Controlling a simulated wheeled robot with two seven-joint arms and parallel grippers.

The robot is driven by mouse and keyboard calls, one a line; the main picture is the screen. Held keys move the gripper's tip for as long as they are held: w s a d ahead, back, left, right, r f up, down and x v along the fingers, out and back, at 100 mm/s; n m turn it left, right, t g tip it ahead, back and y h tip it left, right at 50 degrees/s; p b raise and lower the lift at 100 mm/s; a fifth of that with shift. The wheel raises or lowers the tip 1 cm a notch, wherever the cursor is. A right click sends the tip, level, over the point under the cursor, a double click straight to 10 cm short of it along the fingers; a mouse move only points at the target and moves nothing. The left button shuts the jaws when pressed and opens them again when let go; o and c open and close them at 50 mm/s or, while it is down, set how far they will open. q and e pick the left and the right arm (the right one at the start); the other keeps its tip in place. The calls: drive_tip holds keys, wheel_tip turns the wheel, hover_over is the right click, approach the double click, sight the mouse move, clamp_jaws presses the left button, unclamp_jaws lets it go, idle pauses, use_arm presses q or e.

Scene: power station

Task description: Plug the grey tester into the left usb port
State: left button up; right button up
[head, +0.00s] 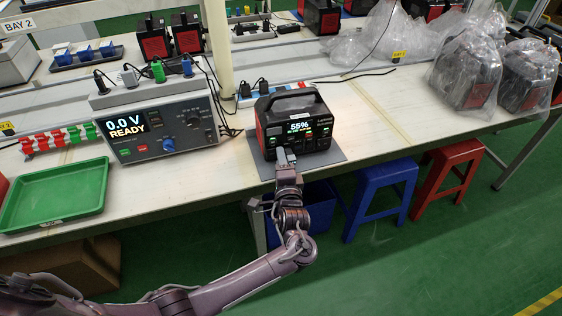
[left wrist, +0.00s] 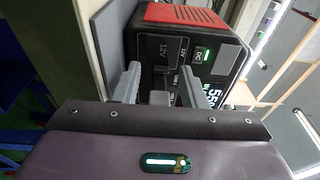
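The power station (head: 297,125), black with red trim and a lit 55% screen, stands on a dark mat. My left gripper (head: 285,155) is at the lower left of its front face. In the left wrist view, my left gripper (left wrist: 158,75) has its two grey fingers apart in front of the port panel. A small grey block, which looks like the grey tester (left wrist: 160,97), sits between the fingers, with narrow gaps at its sides. The fingers hide much of the ports, so I cannot tell whether the block is in the left usb port. My right gripper is out of view.
A bench supply (head: 155,125) reading 0.0 V READY stands to the left, with coloured plugs on top. A green tray (head: 57,196) lies at the front left. Bagged units (head: 468,72) stand at the right. Blue (head: 384,172) and red stools are below the table.

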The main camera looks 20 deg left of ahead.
use_arm(q)
drive_tip(key=v, duration=0.7)
drive_tip(key=shift+s+d, duration=0.2)
drive_tip(key=shift+s, duration=0.15)
